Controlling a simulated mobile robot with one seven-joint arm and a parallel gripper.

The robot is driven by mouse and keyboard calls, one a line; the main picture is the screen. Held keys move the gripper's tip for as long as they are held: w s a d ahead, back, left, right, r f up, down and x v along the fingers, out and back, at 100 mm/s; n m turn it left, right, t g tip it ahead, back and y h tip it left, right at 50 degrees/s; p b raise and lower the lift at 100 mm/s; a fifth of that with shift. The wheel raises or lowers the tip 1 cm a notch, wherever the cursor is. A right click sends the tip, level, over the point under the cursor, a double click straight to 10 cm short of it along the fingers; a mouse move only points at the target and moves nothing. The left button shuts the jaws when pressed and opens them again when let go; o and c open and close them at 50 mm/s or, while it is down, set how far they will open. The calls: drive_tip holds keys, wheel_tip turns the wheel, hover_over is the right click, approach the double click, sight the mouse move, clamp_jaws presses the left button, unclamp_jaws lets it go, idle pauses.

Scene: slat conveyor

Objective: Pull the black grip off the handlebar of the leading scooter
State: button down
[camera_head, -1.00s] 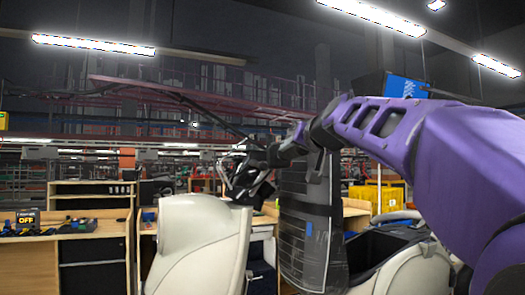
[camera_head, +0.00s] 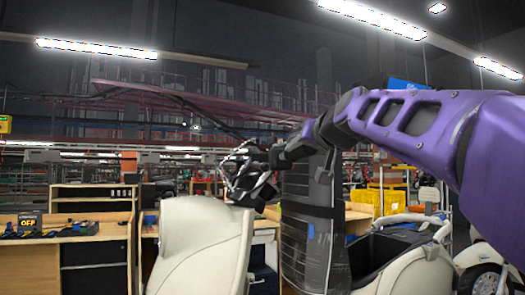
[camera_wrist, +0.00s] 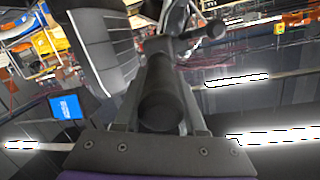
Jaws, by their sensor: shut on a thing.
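The leading scooter shows its cream front shield (camera_head: 195,248) in the head view. My gripper (camera_head: 247,178) is above and to the right of the shield's top. I cannot tell whether the grip is still on the handlebar. In the head view the grip is too small and dark to make out.
Another cream scooter (camera_head: 398,275) stands at the right, below my arm. A dark ribbed column (camera_head: 312,215) is just right of my gripper. Wooden workbenches (camera_head: 105,240) and yellow crates (camera_head: 385,200) stand behind.

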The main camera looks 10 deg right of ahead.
drive_tip(key=shift+b+v, duration=0.4)
drive_tip(key=shift+v, duration=1.2)
drive_tip(key=shift+s, duration=0.15)
drive_tip(key=shift+b+v, duration=0.35)
drive_tip(key=shift+v, duration=1.05)
drive_tip(key=shift+s, duration=0.1)
drive_tip(key=shift+b+v, duration=0.35)
drive_tip(key=shift+v, duration=1.1)
drive_tip(key=shift+s, duration=0.65)
